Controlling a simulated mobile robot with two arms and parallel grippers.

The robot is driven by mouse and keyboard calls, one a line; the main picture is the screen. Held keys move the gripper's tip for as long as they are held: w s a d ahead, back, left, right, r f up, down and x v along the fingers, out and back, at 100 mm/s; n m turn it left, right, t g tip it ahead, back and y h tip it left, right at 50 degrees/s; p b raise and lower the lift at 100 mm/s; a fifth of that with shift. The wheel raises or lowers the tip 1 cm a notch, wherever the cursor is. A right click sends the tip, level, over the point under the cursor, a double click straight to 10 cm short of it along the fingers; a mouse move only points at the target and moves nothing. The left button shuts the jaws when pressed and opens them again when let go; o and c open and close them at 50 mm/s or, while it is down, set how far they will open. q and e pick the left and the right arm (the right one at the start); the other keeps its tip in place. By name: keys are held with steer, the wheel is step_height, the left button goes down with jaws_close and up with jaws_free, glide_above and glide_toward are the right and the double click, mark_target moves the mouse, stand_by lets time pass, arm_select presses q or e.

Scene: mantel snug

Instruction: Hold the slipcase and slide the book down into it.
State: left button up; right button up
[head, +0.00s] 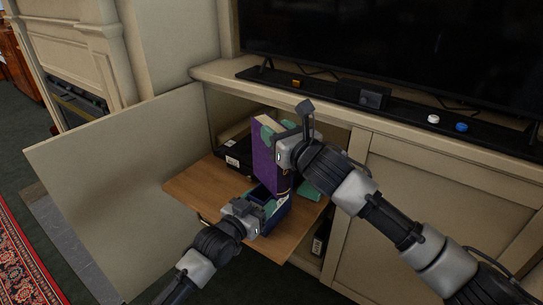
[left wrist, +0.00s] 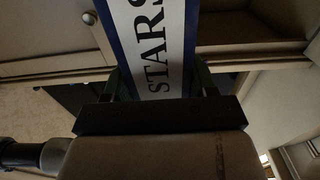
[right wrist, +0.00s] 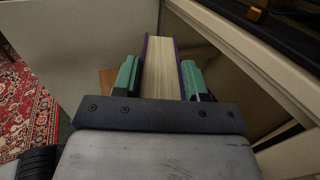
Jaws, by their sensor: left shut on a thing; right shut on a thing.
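The purple book (head: 265,165) stands upright with its cream page edge up. My right gripper (head: 283,140) is shut on its upper part; in the right wrist view its pages (right wrist: 160,70) lie between the green fingers. The blue slipcase (head: 277,216) is below the book, over the wooden shelf. My left gripper (head: 262,211) is shut on it; in the left wrist view its white label reading "STARS" (left wrist: 157,45) is between the fingers. The book's lower end is at the slipcase's dark open top; I cannot tell whether it is inside.
The wooden pull-out shelf (head: 200,190) extends from the open cabinet, beside an open door (head: 110,180). A black box (head: 237,155) lies at the shelf's back left. A teal item (head: 310,188) lies to the right. Small white (head: 433,119) and blue (head: 461,127) objects sit on the cabinet top.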

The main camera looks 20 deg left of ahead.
jaws_close()
step_height(320, 180, up, 10)
steer(key=shift+r, duration=0.1)
stand_by(0.4)
